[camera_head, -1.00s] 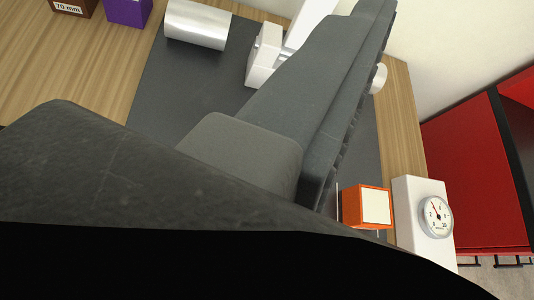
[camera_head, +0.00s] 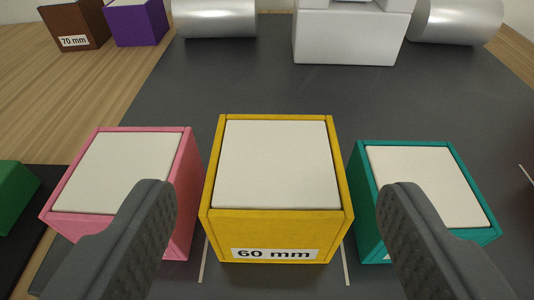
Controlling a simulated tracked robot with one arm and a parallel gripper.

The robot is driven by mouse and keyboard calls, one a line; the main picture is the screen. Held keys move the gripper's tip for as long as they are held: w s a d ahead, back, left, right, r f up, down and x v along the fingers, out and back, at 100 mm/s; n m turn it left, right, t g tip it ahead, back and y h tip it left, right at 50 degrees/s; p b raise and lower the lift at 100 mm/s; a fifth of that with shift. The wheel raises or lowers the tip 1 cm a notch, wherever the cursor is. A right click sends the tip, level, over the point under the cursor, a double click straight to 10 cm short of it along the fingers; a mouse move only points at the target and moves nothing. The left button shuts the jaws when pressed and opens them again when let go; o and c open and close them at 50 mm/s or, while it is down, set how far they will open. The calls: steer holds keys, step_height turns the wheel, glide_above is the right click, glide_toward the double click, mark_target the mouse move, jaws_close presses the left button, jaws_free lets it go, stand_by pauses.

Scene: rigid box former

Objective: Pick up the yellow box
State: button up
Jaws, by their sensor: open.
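The yellow box (camera_head: 277,222) stands upright on the dark mat in the middle of the view. Its top is pale and its front label reads 60 mm. My gripper (camera_head: 275,200) is open, with one dark finger on each side of the yellow box in the picture. The left finger overlaps the pink box and the right finger overlaps the teal box. The fingers look nearer to the camera than the yellow box, and no contact with it shows. Nothing is held.
A pink box (camera_head: 186,190) stands close on the left and a teal box (camera_head: 364,200) on the right, with narrow gaps. A green box (camera_head: 14,195) is at the left edge. Brown (camera_head: 75,27) and purple (camera_head: 136,24) boxes, a white block (camera_head: 350,38) and silver cylinders (camera_head: 215,18) stand behind.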

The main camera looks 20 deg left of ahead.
mark_target(276, 156)
steer(key=shift+w+a+f, duration=0.2)
steer(key=shift+w+a, duration=0.05)
steer(key=shift+w, duration=0.4)
steer(key=shift+f+b+x, duration=0.2)
steer(key=shift+b+x, duration=0.1)
steer(key=shift+x, duration=1)
steer(key=shift+f+b+x, duration=0.15)
steer(key=shift+b+x, duration=0.1)
steer(key=shift+x, duration=1.05)
steer(key=shift+s, duration=0.1)
steer(key=c, duration=0.7)
